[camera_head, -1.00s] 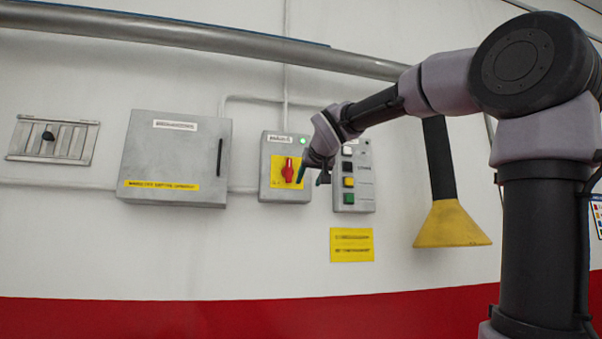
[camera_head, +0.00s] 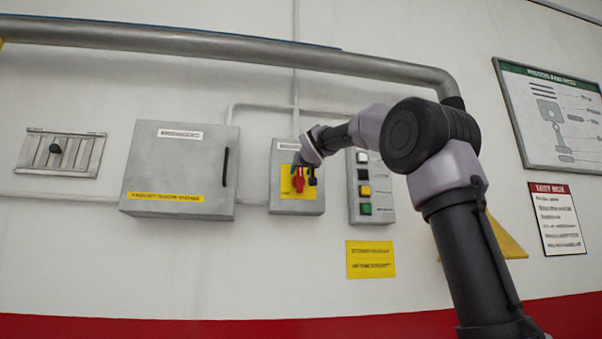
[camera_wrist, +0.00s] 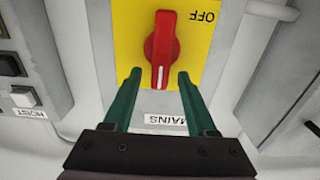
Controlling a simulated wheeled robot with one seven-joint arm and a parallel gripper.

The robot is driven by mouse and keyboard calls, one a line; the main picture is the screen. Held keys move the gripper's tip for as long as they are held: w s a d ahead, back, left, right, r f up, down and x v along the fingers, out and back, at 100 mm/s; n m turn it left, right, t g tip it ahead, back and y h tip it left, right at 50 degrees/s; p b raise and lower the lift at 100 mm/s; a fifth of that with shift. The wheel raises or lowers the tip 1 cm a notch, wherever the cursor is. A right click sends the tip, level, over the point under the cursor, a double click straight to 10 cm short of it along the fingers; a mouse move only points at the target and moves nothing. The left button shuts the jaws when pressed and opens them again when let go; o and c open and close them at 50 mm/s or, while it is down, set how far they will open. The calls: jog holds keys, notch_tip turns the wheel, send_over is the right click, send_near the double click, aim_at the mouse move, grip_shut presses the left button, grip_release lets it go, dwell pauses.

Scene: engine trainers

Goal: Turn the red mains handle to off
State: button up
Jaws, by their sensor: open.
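The red mains handle (camera_head: 298,184) sits on a yellow plate on a grey wall box, partly hidden by my gripper in the head view. In the wrist view the handle (camera_wrist: 162,48) stands lengthwise, with its white line pointing at the MAINS label (camera_wrist: 166,120). The OFF mark (camera_wrist: 205,16) lies to one side, upside down in this view. My gripper (camera_wrist: 160,74) is open, its green fingers on either side of the handle's near end, with visible gaps. It also shows in front of the box in the head view (camera_head: 306,176).
A button box (camera_head: 366,186) stands just right of the mains box. A grey cabinet (camera_head: 180,169) is close on the left. A pipe (camera_head: 220,50) runs above. A yellow sign (camera_head: 371,259) is below the button box.

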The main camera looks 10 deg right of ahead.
jog(key=shift+w, duration=0.5)
grip_shut()
